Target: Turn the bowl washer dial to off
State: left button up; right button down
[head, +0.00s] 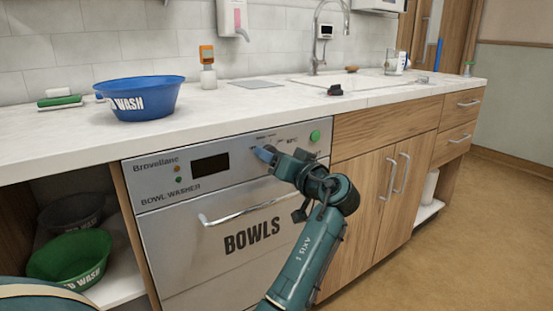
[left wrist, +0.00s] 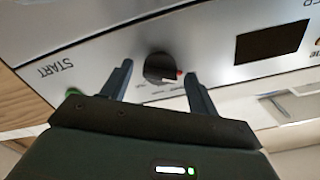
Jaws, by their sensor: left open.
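The bowl washer (head: 168,226) is a steel front-loading machine under the counter, with BOWLS on its closed door. Its dark round dial (left wrist: 160,68) with a red mark shows in the left wrist view, pointing toward the picture's right. My left gripper (head: 264,155) is at the control panel and hides the dial in the head view. In the left wrist view the left gripper (left wrist: 157,73) is open, with one finger on each side of the dial; I cannot tell whether they touch it. My right gripper is in neither view.
A green start button (head: 315,136) is right of the dial; a dark display (head: 210,165) is left. The door handle (head: 240,215) juts out below. A blue wash bowl (head: 140,97) stands on the counter (head: 250,107). A green bowl (head: 68,255) sits on the open shelf at left.

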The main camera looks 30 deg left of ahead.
pick_arm(q)
jog(key=p+v, duration=0.2)
jog(key=v, duration=1.1)
jog(key=shift+d, duration=0.1)
